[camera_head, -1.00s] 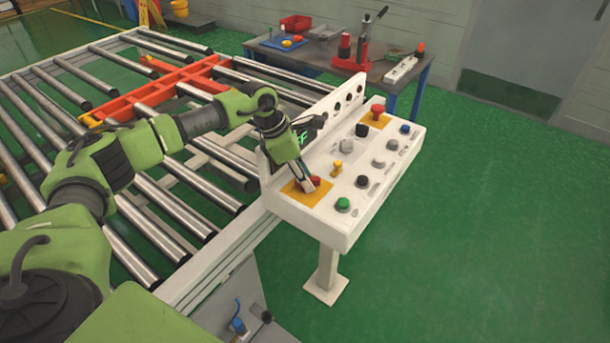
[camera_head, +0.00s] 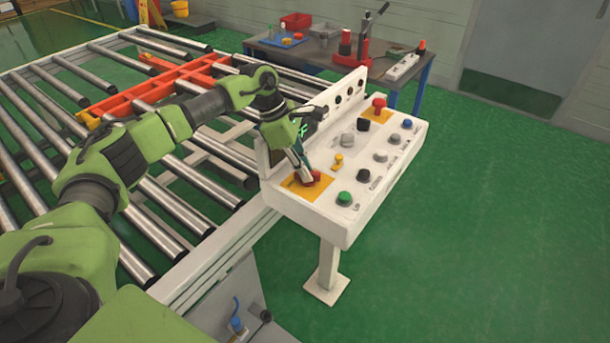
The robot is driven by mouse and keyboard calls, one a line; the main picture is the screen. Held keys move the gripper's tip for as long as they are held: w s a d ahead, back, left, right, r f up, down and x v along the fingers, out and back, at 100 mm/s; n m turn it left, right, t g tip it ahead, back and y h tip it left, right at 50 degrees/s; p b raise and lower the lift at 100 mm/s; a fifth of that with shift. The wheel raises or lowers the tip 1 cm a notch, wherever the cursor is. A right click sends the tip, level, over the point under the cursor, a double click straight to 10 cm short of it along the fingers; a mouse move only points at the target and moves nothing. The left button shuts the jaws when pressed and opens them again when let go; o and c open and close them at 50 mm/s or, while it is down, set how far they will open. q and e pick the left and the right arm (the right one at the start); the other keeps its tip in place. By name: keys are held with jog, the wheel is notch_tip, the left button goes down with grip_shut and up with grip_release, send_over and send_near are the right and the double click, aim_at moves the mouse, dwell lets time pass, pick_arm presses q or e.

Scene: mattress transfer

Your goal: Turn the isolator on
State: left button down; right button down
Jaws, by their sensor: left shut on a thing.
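A white control panel (camera_head: 375,185) on a post stands beside the roller conveyor. At its near left corner a red knob (camera_head: 313,178) sits on a yellow plate (camera_head: 297,190); I take this to be the isolator. My left gripper (camera_head: 305,178) points down at the yellow plate and is shut on the red knob, partly hiding it. A second red button (camera_head: 379,104) on a yellow plate is at the panel's far end. Between them are a green button (camera_head: 345,198), a yellow switch (camera_head: 338,160), and several black, grey and blue ones. My right gripper is out of view.
The roller conveyor (camera_head: 175,237) with an orange frame (camera_head: 150,95) lies under and left of my arm. A workbench (camera_head: 330,58) with tools stands behind the panel. The green floor (camera_head: 480,220) to the right is clear.

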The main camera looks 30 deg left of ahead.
pick_arm(q)
jog(key=m+b, duration=0.1)
jog(key=m+g+b, duration=0.1)
jog(key=m, duration=0.1)
jog(key=shift+w+d+m+b, duration=0.1)
jog(key=shift+w+m+b, duration=0.1)
jog(key=shift+m+b, duration=0.1)
jog(key=m+g+b, duration=0.1)
jog(key=m, duration=0.2)
jog(key=shift+w+m+g+b, duration=0.1)
jog(key=shift+m+g+b, duration=0.2)
jog(key=shift+g, duration=0.1)
jog(key=m+g, duration=0.1)
jog(key=m, duration=0.2)
jog(key=shift+r+m+y, duration=0.1)
jog(key=shift+m+y, duration=0.2)
jog(key=shift+y, duration=0.1)
jog(key=shift+w+m+g+y, duration=0.1)
jog(key=shift+m+g+y, duration=0.4)
jog(key=shift+m, duration=1.5)
jog(key=c, duration=2.1)
grip_release()
